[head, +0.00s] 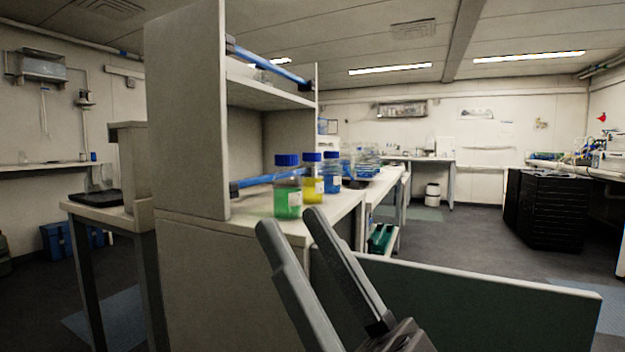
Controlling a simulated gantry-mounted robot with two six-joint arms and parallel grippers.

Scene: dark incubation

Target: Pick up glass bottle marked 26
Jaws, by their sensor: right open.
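Three glass bottles with blue caps stand upright in a row on the bench top (262,227). The nearest is a bottle with green liquid (287,200), then a bottle with yellow liquid (313,184), then a bottle with blue liquid (332,178). They carry pale labels, but the numbers are too small to read, so I cannot tell which is marked 26. My right gripper (289,220) is open and empty, its two fingers pointing up toward the bench. Its fingertips appear just below and in front of the green and yellow bottles. My left gripper is not in view.
A shelf unit (186,115) with blue rails (268,62) rises left of and behind the bottles. A dark green panel (450,292) stands at the lower right. More glassware (365,160) sits farther along the bench. Open floor (455,225) lies to the right.

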